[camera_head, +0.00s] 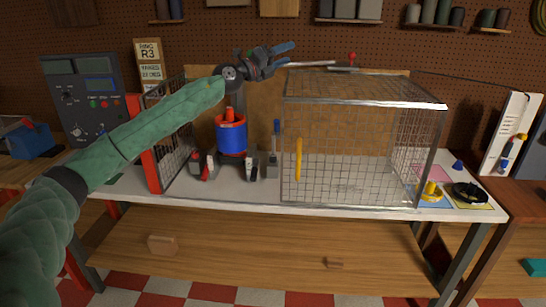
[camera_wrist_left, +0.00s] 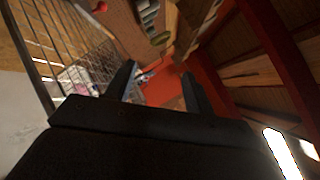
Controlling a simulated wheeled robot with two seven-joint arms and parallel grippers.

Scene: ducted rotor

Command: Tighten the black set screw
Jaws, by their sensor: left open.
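My left gripper (camera_head: 286,54) is raised above the bench, over the left top edge of the wire cage, with its fingers pointing right. It is open and empty; its two dark fingers also show in the left wrist view (camera_wrist_left: 165,82), with nothing between them. A blue cylinder with red rings (camera_head: 231,139), apparently the rotor unit, stands upright on the bench below and left of the gripper. The black set screw cannot be made out in either view. My right gripper is not in view.
A wire cage (camera_head: 362,102) with a yellow handle (camera_head: 298,158) covers the bench's right middle. A red-edged mesh panel (camera_head: 150,155) stands left. Small clamps flank the rotor. A black round part (camera_head: 470,192) and a yellow part (camera_head: 431,191) lie on coloured mats at right.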

